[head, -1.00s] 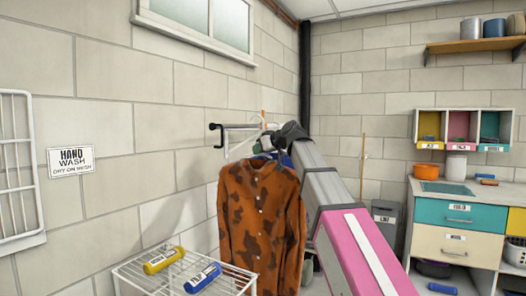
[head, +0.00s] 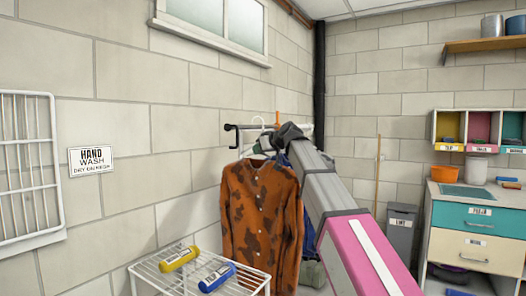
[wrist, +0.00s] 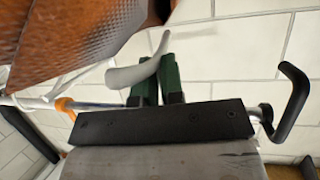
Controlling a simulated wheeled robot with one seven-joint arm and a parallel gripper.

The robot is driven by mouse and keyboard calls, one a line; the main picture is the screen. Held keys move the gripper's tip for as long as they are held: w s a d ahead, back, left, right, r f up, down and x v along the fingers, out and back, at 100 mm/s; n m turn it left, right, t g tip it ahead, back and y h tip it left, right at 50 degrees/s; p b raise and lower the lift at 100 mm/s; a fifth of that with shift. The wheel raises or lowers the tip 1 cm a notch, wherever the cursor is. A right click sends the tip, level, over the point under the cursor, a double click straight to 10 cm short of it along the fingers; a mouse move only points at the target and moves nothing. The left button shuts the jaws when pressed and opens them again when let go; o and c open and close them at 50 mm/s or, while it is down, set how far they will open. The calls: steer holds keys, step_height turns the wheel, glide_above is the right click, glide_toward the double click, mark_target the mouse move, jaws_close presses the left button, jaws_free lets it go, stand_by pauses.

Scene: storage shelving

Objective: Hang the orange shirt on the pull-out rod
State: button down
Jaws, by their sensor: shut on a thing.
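The orange shirt (head: 258,215), with dark brown patches, hangs upright from a white hanger in the head view. Its orange cloth (wrist: 75,40) fills the upper left of the wrist view. My gripper (wrist: 158,68) has green fingers closed on the white hanger (wrist: 128,76). The pull-out rod (head: 243,127) juts along the wall beside the top of the hanger. In the wrist view the rod (wrist: 105,107) runs across behind my gripper and ends in a black upturned tip at right. I cannot tell whether the hanger's hook is over the rod.
A dark blue garment (head: 309,230) hangs behind the shirt, partly hidden. An orange piece (wrist: 65,103) sits on the rod. A white wire rack (head: 146,268) with yellow and blue bottles stands below. A drawer cabinet (head: 474,218) stands at right.

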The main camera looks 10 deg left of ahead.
mark_target(248, 162)
steer(key=shift+w+a, duration=0.35)
steer(key=shift+a, duration=0.5)
steer(key=shift+w+a, duration=0.3)
steer(key=shift+a, duration=0.5)
steer(key=shift+w+a, duration=0.35)
steer(key=shift+a, duration=0.5)
steer(key=shift+f, duration=1)
steer(key=c, duration=1.2)
jaws_free()
